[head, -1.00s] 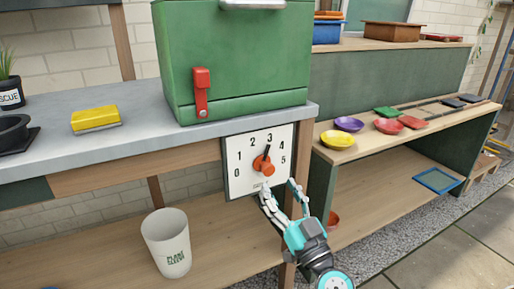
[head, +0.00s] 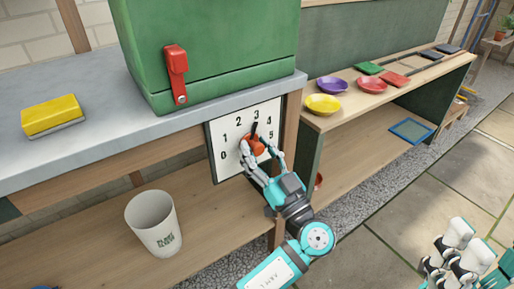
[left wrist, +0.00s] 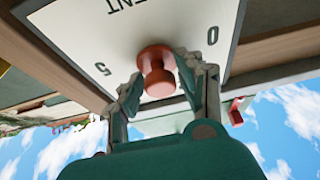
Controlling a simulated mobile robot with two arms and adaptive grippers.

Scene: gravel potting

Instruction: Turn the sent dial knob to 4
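The white dial plate (head: 219,166) hangs under the counter edge, with numbers from 0 to 5. Its orange-red knob (head: 253,143) is partly hidden by my gripper, and its black pointer points up near the 3. My left gripper (head: 262,161) is at the knob from below right. In the left wrist view, the round knob (left wrist: 158,72) sits between the two fingertips (left wrist: 158,82), which are apart with a small gap seeming to show at each side. My right gripper (head: 452,262) is at the lower right, away from the dial, fingers apart and empty.
The green box (head: 215,60) with a red latch (head: 176,75) stands on the counter above the dial. A yellow sponge-like block (head: 52,115) lies on the counter. A white cup (head: 153,223) stands on the lower shelf. Coloured bowls (head: 323,104) sit on the right bench.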

